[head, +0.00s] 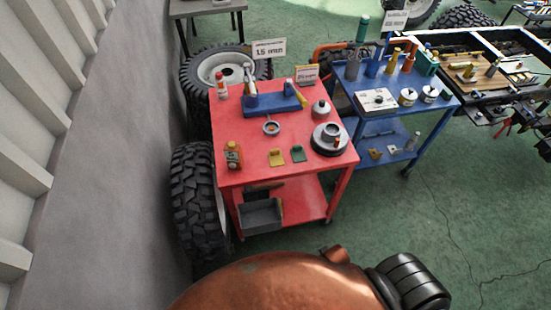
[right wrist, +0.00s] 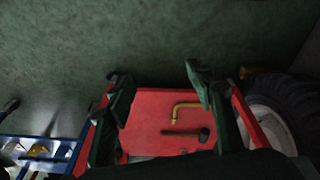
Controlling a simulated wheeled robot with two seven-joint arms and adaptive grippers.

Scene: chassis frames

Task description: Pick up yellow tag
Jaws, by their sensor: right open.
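The yellow tag (head: 277,157) lies flat on the top of the red cart (head: 243,174), near its front edge. A green tag (head: 298,153) lies just to its right, a small gap apart. My right gripper (right wrist: 155,74) is open and empty in the right wrist view, its two dark green fingers spread over a red surface (right wrist: 150,132). I cannot make out the yellow tag in that view. Neither gripper shows in the head view, and my left gripper is in no frame.
A yellow-orange bottle (head: 233,154) stands left of the tags, and a grey flanged part (head: 330,139) sits right. A blue tray (head: 273,104) is behind. A blue cart (head: 440,108) stands right; a tyre (head: 196,200) stands left. A bent yellow pipe (right wrist: 184,107) lies below my right gripper.

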